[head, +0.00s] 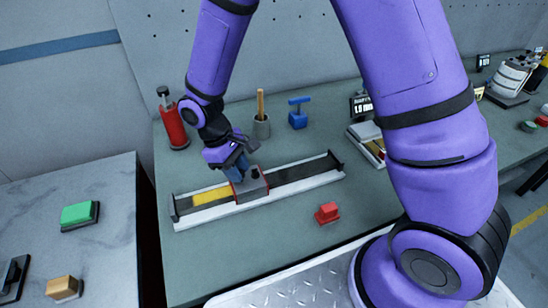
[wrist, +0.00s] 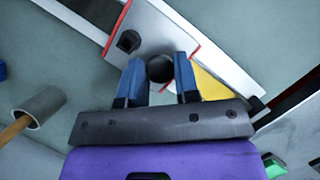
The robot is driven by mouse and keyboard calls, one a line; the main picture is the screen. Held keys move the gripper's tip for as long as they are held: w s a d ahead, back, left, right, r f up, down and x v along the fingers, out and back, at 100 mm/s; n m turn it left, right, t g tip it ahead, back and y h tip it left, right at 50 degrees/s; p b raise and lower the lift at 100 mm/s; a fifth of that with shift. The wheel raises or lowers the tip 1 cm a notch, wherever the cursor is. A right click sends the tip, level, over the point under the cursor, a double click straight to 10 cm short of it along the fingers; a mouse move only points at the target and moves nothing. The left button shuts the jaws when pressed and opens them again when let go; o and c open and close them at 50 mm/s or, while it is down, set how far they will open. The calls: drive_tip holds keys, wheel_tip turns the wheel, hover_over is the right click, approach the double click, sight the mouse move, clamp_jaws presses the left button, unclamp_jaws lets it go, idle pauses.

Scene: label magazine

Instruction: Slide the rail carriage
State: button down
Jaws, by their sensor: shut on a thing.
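The rail (head: 310,173) lies slantwise on the green-grey bench, with dark end stops and a yellow zone (head: 210,196) on its left part. The grey carriage (head: 249,186) with red edges sits on the rail, just right of the yellow zone. My gripper (head: 240,170) reaches down to it from behind. In the wrist view the blue fingers of my gripper (wrist: 160,78) are on both sides of the dark round knob (wrist: 160,69) on the carriage (wrist: 158,30), shut on it. The yellow zone (wrist: 212,87) shows beside the right finger.

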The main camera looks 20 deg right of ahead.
drive_tip(key=a, duration=1.1)
drive_tip(key=shift+a, duration=0.3)
drive_tip(key=c, duration=0.9)
unclamp_jaws()
drive_tip(key=shift+o, duration=0.2)
drive_tip(key=v, duration=1)
drive_tip(key=shift+r, duration=0.4)
drive_tip(key=shift+w, duration=0.15)
